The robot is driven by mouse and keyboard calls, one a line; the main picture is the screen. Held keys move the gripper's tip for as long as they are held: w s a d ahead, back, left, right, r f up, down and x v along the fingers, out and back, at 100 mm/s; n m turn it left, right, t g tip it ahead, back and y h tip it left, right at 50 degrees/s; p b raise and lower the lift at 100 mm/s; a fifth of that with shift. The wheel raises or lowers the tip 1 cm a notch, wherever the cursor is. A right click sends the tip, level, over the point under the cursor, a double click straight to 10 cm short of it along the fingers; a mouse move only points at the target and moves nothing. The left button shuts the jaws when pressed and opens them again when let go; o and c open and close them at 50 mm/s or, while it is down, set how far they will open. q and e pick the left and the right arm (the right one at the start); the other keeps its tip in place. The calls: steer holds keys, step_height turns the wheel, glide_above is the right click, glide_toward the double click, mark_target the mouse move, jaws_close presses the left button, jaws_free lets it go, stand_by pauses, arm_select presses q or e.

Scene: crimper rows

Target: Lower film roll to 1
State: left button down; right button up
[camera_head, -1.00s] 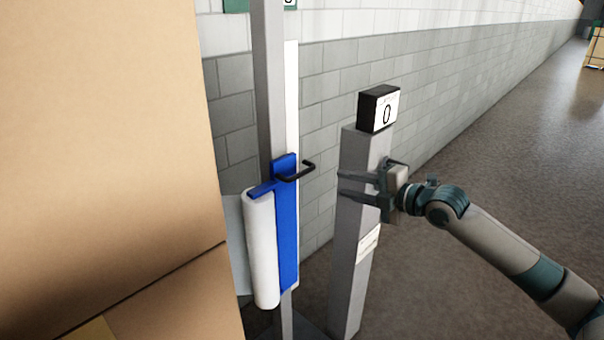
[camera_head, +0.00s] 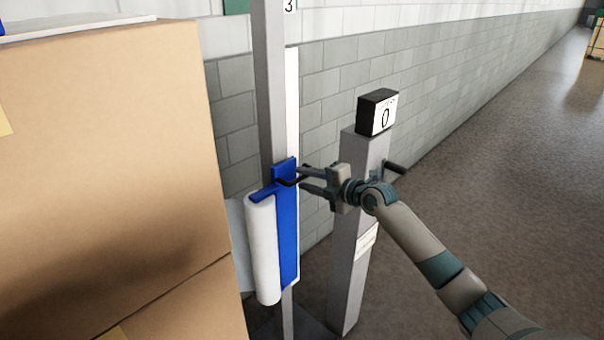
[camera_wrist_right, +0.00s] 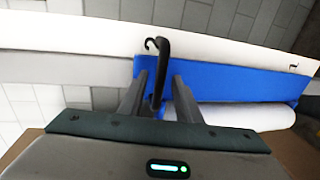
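The white film roll (camera_head: 263,250) hangs upright on a blue carriage (camera_head: 288,225) on a grey mast (camera_head: 269,90). A black handle (camera_head: 287,182) sticks out from the carriage. A label reading 3 (camera_head: 289,6) is high beside the mast. My right gripper (camera_head: 302,180) is at the handle. In the right wrist view, its two fingers (camera_wrist_right: 160,90) are spread on either side of the handle (camera_wrist_right: 161,65), with gaps visible. The blue carriage (camera_wrist_right: 220,85) and film roll (camera_wrist_right: 235,115) lie just beyond. My left gripper is out of view.
A grey post (camera_head: 350,260) stands right of the mast, with a display reading 0 (camera_head: 384,117) and a dark lever (camera_head: 394,168). Large cardboard boxes (camera_head: 110,130) fill the left. A block wall (camera_head: 335,85) runs behind. The floor (camera_head: 500,180) at right is clear.

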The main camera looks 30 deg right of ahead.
steer(key=shift+x, duration=0.9)
jaws_close()
steer(key=shift+f, duration=0.1)
